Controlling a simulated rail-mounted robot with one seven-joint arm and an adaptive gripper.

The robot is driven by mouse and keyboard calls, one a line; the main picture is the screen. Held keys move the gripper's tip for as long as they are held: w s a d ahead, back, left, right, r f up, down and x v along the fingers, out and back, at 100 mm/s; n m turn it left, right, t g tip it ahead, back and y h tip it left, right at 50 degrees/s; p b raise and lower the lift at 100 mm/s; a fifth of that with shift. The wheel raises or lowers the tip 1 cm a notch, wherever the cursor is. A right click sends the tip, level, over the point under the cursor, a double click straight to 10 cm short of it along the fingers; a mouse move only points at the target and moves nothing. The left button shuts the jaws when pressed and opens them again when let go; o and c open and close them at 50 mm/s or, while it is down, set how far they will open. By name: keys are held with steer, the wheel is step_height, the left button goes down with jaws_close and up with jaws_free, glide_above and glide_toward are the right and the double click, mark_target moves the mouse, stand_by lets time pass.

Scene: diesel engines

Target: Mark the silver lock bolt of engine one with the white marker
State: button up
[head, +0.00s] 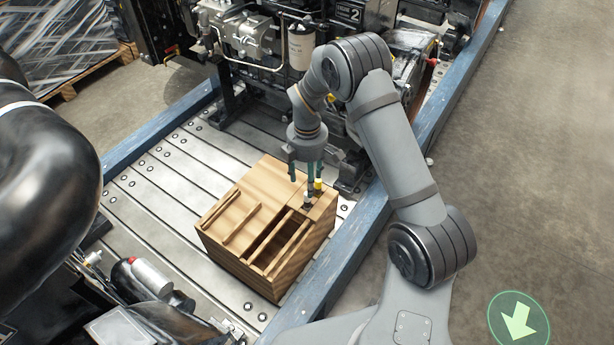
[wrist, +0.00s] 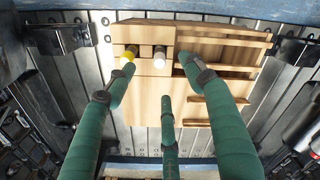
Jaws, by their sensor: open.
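The white marker (head: 307,198) stands upright in a hole of the wooden block (head: 255,185); its white cap shows in the wrist view (wrist: 159,52). A yellow-capped marker (head: 318,184) stands close beside it and also shows in the wrist view (wrist: 127,54). My gripper (head: 308,177), with green fingers, is open, points down and hangs just above the two markers. In the wrist view my gripper (wrist: 155,85) has its fingers spread, with nothing seen between them in firm contact. I cannot make out the silver lock bolt or a label for engine one.
The block has slotted compartments (head: 262,240) and sits on a slotted metal bed (head: 150,205) with blue side rails (head: 345,250). An engine (head: 300,45) with a "2" plate stands behind. Dark machinery (head: 40,170) fills the left.

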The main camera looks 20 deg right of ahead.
steer(key=shift+f+b, duration=2.65)
steer(key=shift+f, duration=1.1)
steer(key=shift+c, duration=0.8)
steer(key=c, duration=1.1)
jaws_close()
steer(key=shift+r, duration=0.15)
step_height(320, 180, up, 9)
steer(key=p, duration=0.7)
